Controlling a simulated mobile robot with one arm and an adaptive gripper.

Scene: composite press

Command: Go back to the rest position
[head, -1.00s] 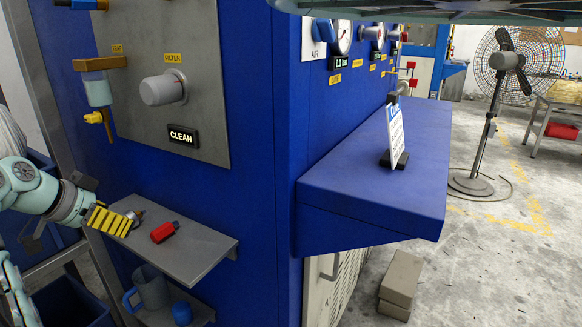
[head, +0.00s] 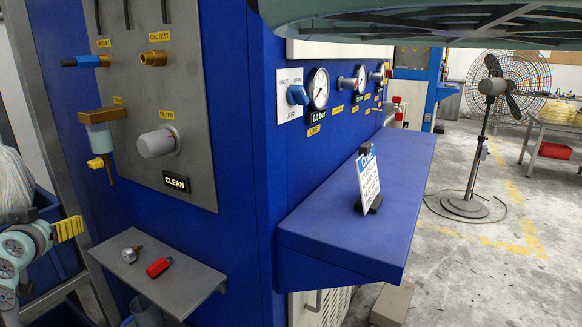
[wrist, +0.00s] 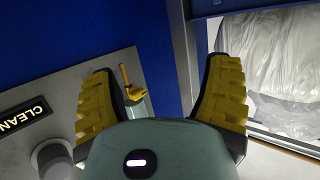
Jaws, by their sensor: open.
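My gripper (head: 66,228) is at the left edge of the head view, in front of the blue press and left of the small grey shelf. Its yellow ribbed fingers also show in the wrist view (wrist: 165,95), spread apart with nothing between them.
The blue press panel carries a filter knob (head: 158,143), a yellow valve (head: 98,164) and gauges (head: 318,88). A blue ledge (head: 345,220) with a sign (head: 368,180) juts out to the right. A fan (head: 490,110) stands on open floor behind.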

